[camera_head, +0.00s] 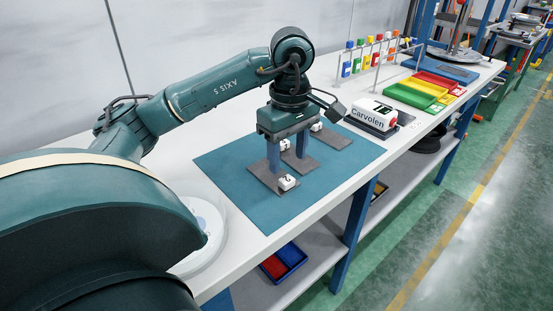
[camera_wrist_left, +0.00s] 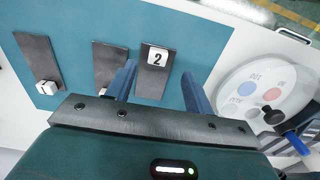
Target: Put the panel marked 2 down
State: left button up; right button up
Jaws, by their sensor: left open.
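The panel marked 2 (camera_wrist_left: 152,86) is a dark grey plate with a white numbered block at one end. It appears to lie flat on the blue mat (camera_head: 240,208); it also shows in the head view (camera_head: 264,185), nearest the round disc. My left gripper (camera_head: 288,164) points down over the mat with its jaws apart. In the wrist view its two blue fingers (camera_wrist_left: 160,88) stand on either side of this panel, with gaps. My right gripper is not in view.
Two more grey panels, a middle one (camera_wrist_left: 109,64) and a far one (camera_wrist_left: 38,58), lie on the mat. A disc with coloured buttons (camera_wrist_left: 262,90) is beside the mat. A white Carvolen box (camera_head: 373,115), coloured trays (camera_head: 420,92) and a rack stand farther right.

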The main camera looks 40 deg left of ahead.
aim_at(287, 179)
pick_arm(q)
jog(key=shift+w+a+f, duration=0.1)
jog(key=shift+f, duration=1.4)
jog(key=shift+w+a+f, duration=0.1)
jog(key=shift+f, duration=1.4)
jog(key=shift+c, duration=0.4)
jog(key=shift+d, duration=0.1)
grip_shut()
jog(key=shift+r, duration=0.15)
